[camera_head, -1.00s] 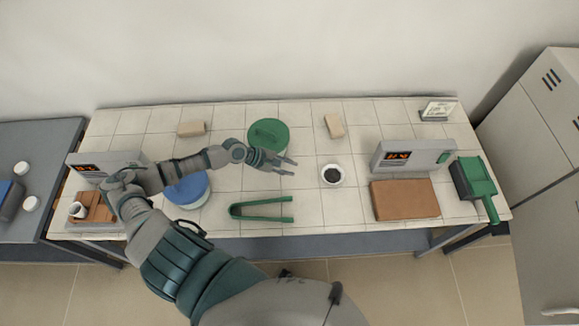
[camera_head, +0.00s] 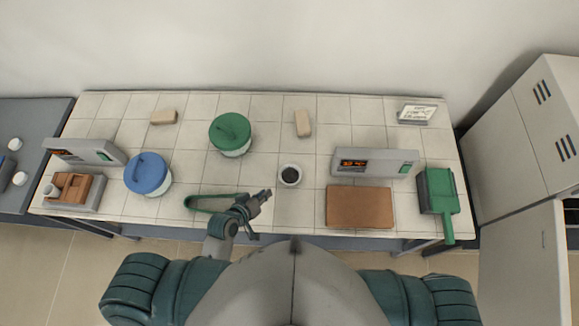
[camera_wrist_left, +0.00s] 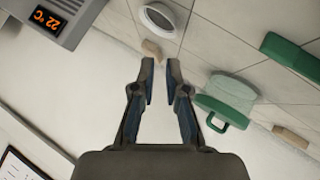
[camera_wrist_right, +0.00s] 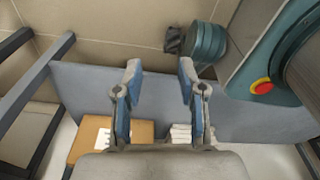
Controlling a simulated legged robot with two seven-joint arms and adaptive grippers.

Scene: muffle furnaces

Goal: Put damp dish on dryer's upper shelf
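A small white dish (camera_head: 290,175) with dark contents stands on the tiled table, left of the right-hand furnace. A white round dish (camera_wrist_left: 158,18) also shows at the top of the left wrist view. My right gripper (camera_wrist_right: 160,68) is open and empty, outside the head view. I cannot tell for sure which thing is the dryer; a tall grey cabinet (camera_head: 545,120) stands at the right.
A box (camera_wrist_right: 120,135) shows beneath my right gripper.

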